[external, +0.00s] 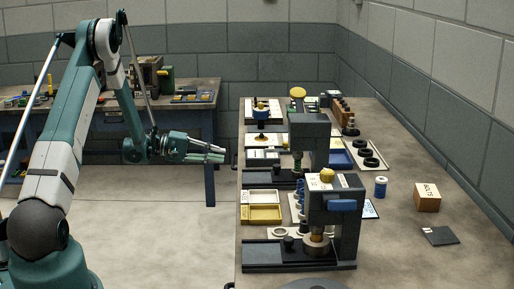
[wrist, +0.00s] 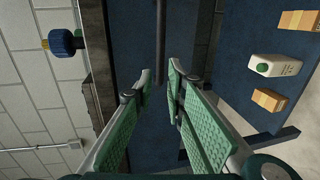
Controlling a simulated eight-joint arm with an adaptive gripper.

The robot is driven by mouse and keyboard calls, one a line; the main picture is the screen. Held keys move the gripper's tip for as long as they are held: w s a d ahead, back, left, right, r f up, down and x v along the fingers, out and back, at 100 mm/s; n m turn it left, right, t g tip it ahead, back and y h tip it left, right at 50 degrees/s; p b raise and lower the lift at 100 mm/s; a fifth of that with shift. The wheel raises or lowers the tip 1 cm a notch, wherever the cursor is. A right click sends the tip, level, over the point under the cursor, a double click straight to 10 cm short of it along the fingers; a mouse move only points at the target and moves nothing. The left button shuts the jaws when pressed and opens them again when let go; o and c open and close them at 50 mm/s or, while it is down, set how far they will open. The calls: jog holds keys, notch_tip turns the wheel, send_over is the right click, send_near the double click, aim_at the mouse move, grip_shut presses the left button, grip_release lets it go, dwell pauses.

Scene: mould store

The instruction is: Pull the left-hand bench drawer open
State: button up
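In the wrist view, which is turned on its side, a dark blue drawer front (wrist: 135,45) fills the middle, under a grey benchtop edge (wrist: 96,70). A thin dark bar handle (wrist: 161,40) runs up the picture across the blue face. My gripper (wrist: 160,80) is open and empty, its green-padded fingers apart on either side of the bar's line; contact is not visible. In the external view my gripper (external: 222,154) points right, just left of the bench (external: 400,262). The drawer face is hidden there.
In the wrist view a white bottle (wrist: 275,66) and wooden blocks (wrist: 268,99) sit on the lower shelf. A blue-knobbed item (wrist: 65,42) stands on top. In the external view, presses (external: 332,205) and trays crowd the benchtop; another bench (external: 200,95) stands back left. Open floor lies between.

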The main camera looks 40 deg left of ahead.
aim_at(233, 156)
jog(key=shift+b+x, duration=0.75)
jog(key=shift+x, duration=2.45)
grip_shut()
jog(key=f+v, duration=0.3)
jog(key=v, duration=1.1)
jog(key=s+a+f+v, duration=0.1)
jog(key=f+v, duration=0.2)
jog(key=v, duration=1.1)
jog(key=shift+s+a, duration=0.1)
jog(key=shift+a, duration=0.05)
grip_release()
